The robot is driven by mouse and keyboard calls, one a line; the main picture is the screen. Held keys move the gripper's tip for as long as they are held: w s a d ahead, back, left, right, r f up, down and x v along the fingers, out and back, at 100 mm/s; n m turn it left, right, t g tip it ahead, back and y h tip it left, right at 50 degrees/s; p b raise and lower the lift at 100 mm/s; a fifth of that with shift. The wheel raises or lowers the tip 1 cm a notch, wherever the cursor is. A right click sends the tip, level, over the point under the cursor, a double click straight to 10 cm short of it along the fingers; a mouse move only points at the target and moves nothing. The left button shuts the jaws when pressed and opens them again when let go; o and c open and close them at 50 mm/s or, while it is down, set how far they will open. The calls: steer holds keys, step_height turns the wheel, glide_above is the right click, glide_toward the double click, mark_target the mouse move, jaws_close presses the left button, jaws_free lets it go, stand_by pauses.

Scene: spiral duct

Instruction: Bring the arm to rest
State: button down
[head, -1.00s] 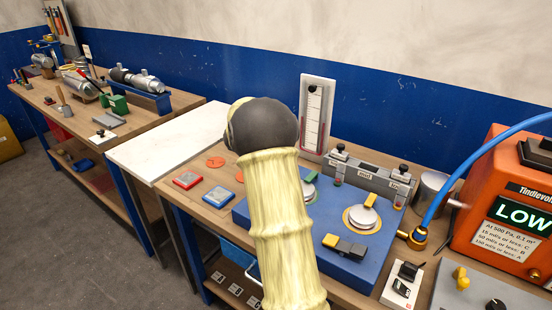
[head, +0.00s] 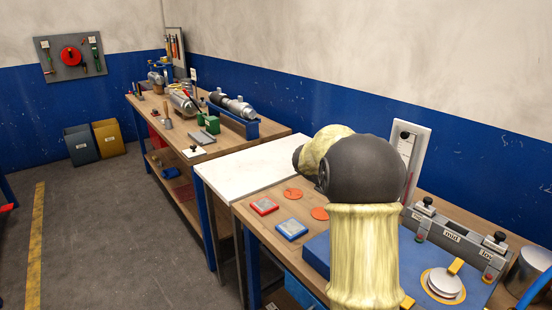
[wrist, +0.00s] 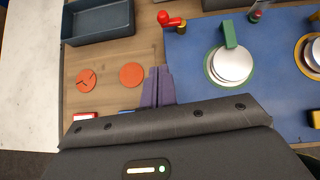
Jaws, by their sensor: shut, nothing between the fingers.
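My gripper (wrist: 158,88) shows in the wrist view as two purple-grey fingers side by side, shut with nothing between them. They point over the wooden bench top, near the left edge of the blue board (wrist: 190,80) and just right of an orange disc (wrist: 131,74). I cannot tell their height above the bench. In the head view my arm rises bent over the bench, pale yellow with a dark grey joint. It hides my gripper and part of the board.
The board carries round discs in green and yellow rings (head: 443,284). Red (head: 264,206) and blue (head: 291,229) tiles lie left of it. A white slab (head: 255,165) leads to a cluttered far bench (head: 150,112). A grey tray (wrist: 98,20) shows in the wrist view. Floor at left is clear.

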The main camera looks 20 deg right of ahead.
steer(key=s+a+r+n+t+y+p, duration=0.1)
steer(key=a+n+t+y+p, duration=0.15)
steer(key=a+n, duration=0.9)
steer(key=s+a+r+n+t+y+p, duration=0.1)
steer(key=a+r+n+t+y, duration=0.2)
steer(key=a+n, duration=0.85)
steer(key=s+a+f+n+g+y+p, duration=0.1)
steer(key=s+f+n+g, duration=0.2)
steer(key=s+n, duration=0.8)
steer(key=s+a+f+n+g+y+p, duration=0.1)
steer(key=s+f+n, duration=0.4)
steer(key=s+n, duration=0.6)
steer(key=a+n+g, duration=0.1)
steer(key=n+g, duration=0.1)
steer(key=n, duration=0.2)
steer(key=shift+a+f+y, duration=0.3)
steer(key=shift+f+y, duration=0.05)
steer(key=shift+f, duration=0.05)
steer(key=shift+w+g, duration=0.1)
steer(key=shift+g, duration=0.15)
